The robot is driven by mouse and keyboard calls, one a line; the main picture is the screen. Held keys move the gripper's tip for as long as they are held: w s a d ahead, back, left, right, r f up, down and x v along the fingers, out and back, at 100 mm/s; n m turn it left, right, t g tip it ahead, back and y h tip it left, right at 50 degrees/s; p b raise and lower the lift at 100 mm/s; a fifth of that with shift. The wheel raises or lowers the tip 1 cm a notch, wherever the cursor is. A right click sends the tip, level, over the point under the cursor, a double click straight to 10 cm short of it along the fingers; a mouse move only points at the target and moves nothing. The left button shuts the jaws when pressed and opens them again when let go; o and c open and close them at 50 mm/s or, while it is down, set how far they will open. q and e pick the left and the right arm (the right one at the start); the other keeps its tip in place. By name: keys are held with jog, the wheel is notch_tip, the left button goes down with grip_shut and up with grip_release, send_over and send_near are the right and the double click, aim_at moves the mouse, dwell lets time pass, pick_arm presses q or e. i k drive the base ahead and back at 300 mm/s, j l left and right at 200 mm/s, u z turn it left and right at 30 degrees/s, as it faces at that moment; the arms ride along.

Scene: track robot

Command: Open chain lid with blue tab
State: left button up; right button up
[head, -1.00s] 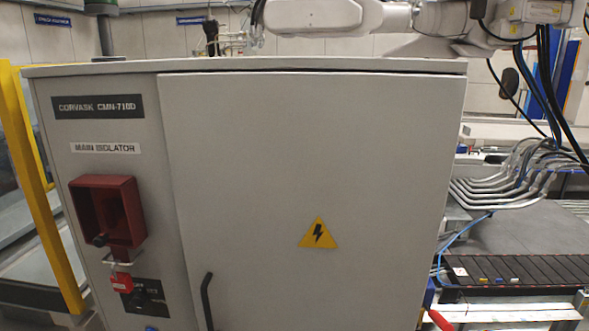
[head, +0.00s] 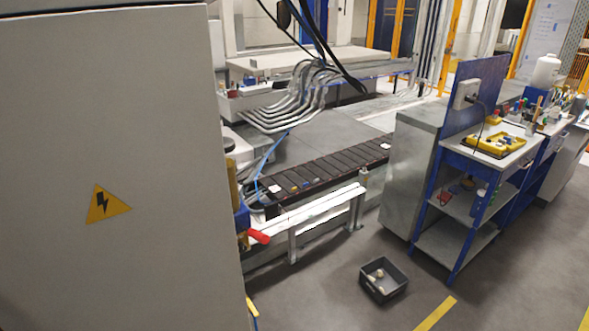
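A black segmented chain (head: 335,170) runs along the grey track bed beyond the cabinet, in the middle of the head view. Small coloured spots show on its near left part, one yellowish and at least one blue (head: 306,184). The blue spot looks like a tab, but it is too small to make out clearly. A white patch lies near the chain's left end. I cannot tell whether any lid stands open. Neither of my grippers is in view.
A grey cabinet (head: 110,230) with a warning triangle fills the left. A white rail (head: 310,212) and a red handle (head: 259,237) stand before the chain. A dark crate (head: 398,288) sits on the floor, and a workbench (head: 480,145) stands at right. Open floor lies between.

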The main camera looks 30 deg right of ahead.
aim_at(290, 174)
jog(key=z, duration=1.5)
jog(key=i+z, duration=0.1)
jog(key=z, duration=0.85)
jog(key=i+j+z, duration=0.1)
jog(key=z, duration=0.8)
jog(key=i+j+z, duration=0.1)
jog(key=z, duration=0.35)
jog(key=j+z, duration=0.1)
jog(key=z, duration=0.35)
jog(key=j+z, duration=0.1)
jog(key=z, duration=0.4)
jog(key=i+j+z, duration=0.1)
jog(key=j, duration=0.45)
jog(key=i+j, duration=0.1)
jog(key=j, duration=0.45)
jog(key=j+u, duration=0.75)
jog(key=j, duration=0.25)
jog(key=i+j+u, duration=0.1)
jog(key=j+u, duration=0.7)
jog(key=j, duration=0.15)
jog(key=j+u, duration=0.4)
jog(key=j, duration=0.15)
jog(key=i+j+u, duration=0.1)
jog(key=j+u, duration=0.3)
jog(key=j, duration=0.15)
